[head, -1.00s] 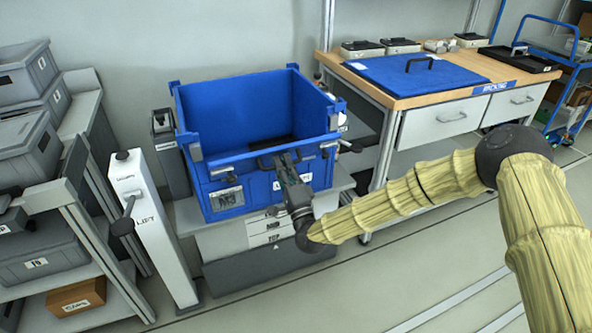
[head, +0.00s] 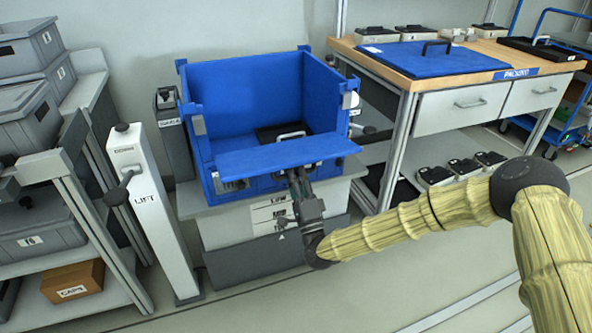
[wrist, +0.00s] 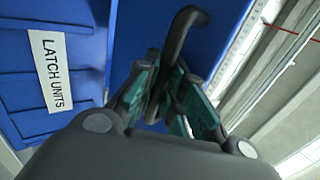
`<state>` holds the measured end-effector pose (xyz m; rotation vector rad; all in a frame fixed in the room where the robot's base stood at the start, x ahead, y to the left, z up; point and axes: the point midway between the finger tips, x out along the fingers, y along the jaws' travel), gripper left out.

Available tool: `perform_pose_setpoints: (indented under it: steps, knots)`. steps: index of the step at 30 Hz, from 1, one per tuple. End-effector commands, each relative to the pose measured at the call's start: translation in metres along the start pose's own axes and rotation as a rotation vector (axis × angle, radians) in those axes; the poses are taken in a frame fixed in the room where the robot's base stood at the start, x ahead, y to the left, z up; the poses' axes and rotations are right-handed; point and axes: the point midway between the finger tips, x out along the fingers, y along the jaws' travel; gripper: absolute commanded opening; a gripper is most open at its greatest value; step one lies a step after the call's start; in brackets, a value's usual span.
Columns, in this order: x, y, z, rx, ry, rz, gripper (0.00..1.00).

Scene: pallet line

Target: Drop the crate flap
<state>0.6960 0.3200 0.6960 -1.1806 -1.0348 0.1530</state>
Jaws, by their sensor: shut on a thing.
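The blue crate (head: 235,92) stands on a grey lift stand in the head view. Its front flap (head: 270,160) is swung outward and down and looks close to level, jutting toward me. My gripper (head: 297,180) is below the flap's outer edge. In the wrist view my gripper (wrist: 168,82) is shut on the flap's black bar handle (wrist: 183,32), its green-sided fingers around it. The "LATCH UNITS" label (wrist: 50,70) is on the blue crate front at left. Part of the crate's lower front is hidden under the flap.
A dark item with a pale handle (head: 290,135) sits inside the crate. The lift post (head: 150,215) with its lever stands at left, near grey shelving. A packing bench (head: 430,105) holding a blue lid (head: 400,62) is at right. Floor is clear in front.

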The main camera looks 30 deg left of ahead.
Motion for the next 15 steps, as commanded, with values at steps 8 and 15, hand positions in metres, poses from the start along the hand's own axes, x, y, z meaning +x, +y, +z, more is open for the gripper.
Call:
perform_pose_setpoints:
  steps: [8,15]
  knots:
    - [-0.012,0.018,-0.001,-0.004,0.001,-0.001,0.0]
    - [-0.015,0.024,-0.001,-0.004,0.001,-0.001,0.0]
